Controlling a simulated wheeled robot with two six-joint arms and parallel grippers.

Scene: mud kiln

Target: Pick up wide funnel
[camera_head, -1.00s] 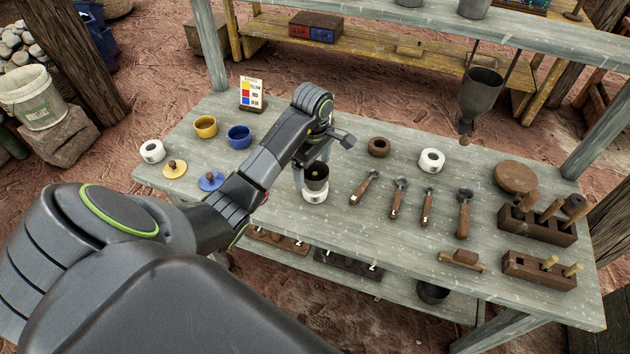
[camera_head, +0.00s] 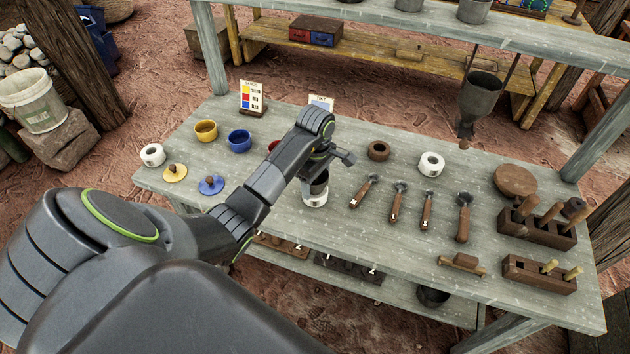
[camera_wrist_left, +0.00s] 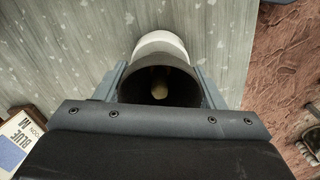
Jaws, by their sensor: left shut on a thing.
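The wide funnel (camera_wrist_left: 182,88) is a dark grey cup shape, seen from above in the left wrist view with a pale knob or spot inside it. It sits in a white ring-shaped stand (camera_wrist_left: 160,42), which also shows in the head view (camera_head: 315,201) near the table's front edge. My left gripper (camera_head: 316,177) is around the funnel from above, with a finger on each side, shut on it. In the head view the gripper hides most of the funnel. I cannot tell whether the funnel is clear of the stand. My right gripper is not in view.
Yellow (camera_head: 205,130) and blue (camera_head: 239,140) pots and their lids stand to the left. A brown ring (camera_head: 378,150), a white ring (camera_head: 431,163) and several handled tools lie to the right. A grey funnel (camera_head: 480,95) hangs at the back right. A colour card (camera_head: 252,98) stands behind.

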